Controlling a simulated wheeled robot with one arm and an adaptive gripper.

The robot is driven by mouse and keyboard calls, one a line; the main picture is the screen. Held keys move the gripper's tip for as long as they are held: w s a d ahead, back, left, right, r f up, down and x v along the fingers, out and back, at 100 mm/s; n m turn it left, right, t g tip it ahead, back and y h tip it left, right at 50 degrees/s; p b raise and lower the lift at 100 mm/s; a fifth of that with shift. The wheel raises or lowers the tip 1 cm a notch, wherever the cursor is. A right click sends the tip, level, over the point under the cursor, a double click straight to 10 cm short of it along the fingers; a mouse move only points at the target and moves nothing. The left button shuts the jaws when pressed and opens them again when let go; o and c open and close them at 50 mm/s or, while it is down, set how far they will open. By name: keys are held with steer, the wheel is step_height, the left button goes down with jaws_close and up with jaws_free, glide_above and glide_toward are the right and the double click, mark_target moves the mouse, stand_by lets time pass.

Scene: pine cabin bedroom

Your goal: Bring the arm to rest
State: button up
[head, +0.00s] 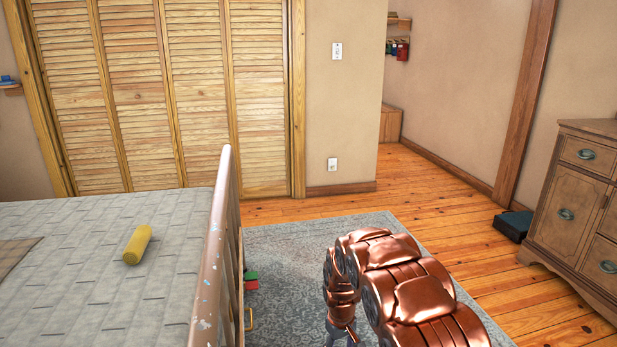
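My copper-coloured arm (405,290) is folded over the grey rug at the lower middle of the head view. Its links bend forward and then down. Only the top of my gripper (343,338) shows at the bottom edge. Its fingers are cut off by the frame, so I cannot see whether they are open or hold anything. No object is visibly touching the arm.
A bed (75,285) with a yellow cylinder (138,244) on it stands left, edged by a worn rail (213,265). Red and green items (251,281) lie beside it. A dresser (575,215) and dark case (512,225) stand right. Wooden floor (440,205) is clear behind the rug (300,245).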

steer(key=s+d+r+m+p, duration=0.1)
steer(key=s+d+r+p, duration=0.2)
steer(key=s+r+p, duration=0.8)
steer(key=s+d+r+m+g+p, duration=0.1)
steer(key=s+d+r+m, duration=0.35)
steer(key=r, duration=1.25)
steer(key=s+d+r+n+p, duration=0.15)
steer(key=s+r+p, duration=0.35)
steer(key=s+r, duration=0.7)
steer(key=s+r+m+p, duration=0.1)
steer(key=s+r+p, duration=0.7)
steer(key=s+r, duration=0.3)
steer(key=s, duration=0.3)
steer(key=shift+s+d+r+g, duration=0.15)
steer(key=shift+r+g, duration=0.15)
steer(key=shift+r, duration=0.1)
steer(key=shift+c, duration=0.4)
